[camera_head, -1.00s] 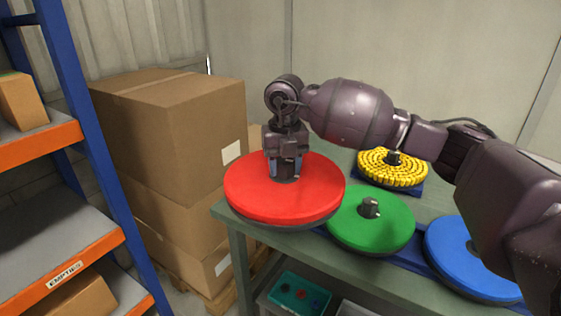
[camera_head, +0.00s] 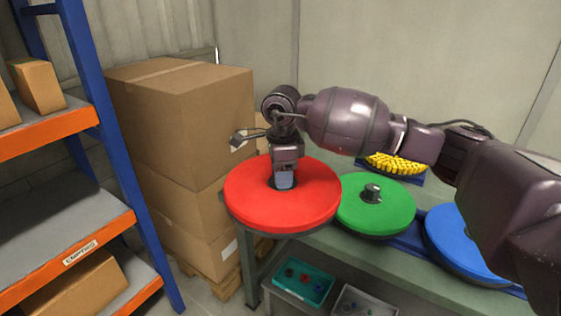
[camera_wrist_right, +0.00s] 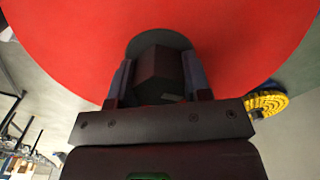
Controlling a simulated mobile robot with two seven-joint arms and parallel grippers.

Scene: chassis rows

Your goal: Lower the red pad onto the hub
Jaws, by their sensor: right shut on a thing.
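The red pad (camera_head: 245,200) is a wide, thick disc with a dark centre, roughly level, at the near left corner of the green-grey table in the head view. It overhangs the table edge, and its underside is hidden. My right gripper (camera_head: 284,182) points down and is shut on the knob at the pad's centre. In the right wrist view, the fingers (camera_wrist_right: 158,75) stand on both sides of the dark knob, with the red pad (camera_wrist_right: 60,40) around it. I cannot make out a free hub for the red pad. My left gripper is not in view.
On the table (camera_head: 345,245), a green disc (camera_head: 392,212) with a dark knob sits close right of the red pad, then a blue disc (camera_head: 450,240). A yellow segmented disc (camera_head: 400,165) is behind. Stacked cartons (camera_head: 180,110) and a blue-orange shelf (camera_head: 95,125) stand left.

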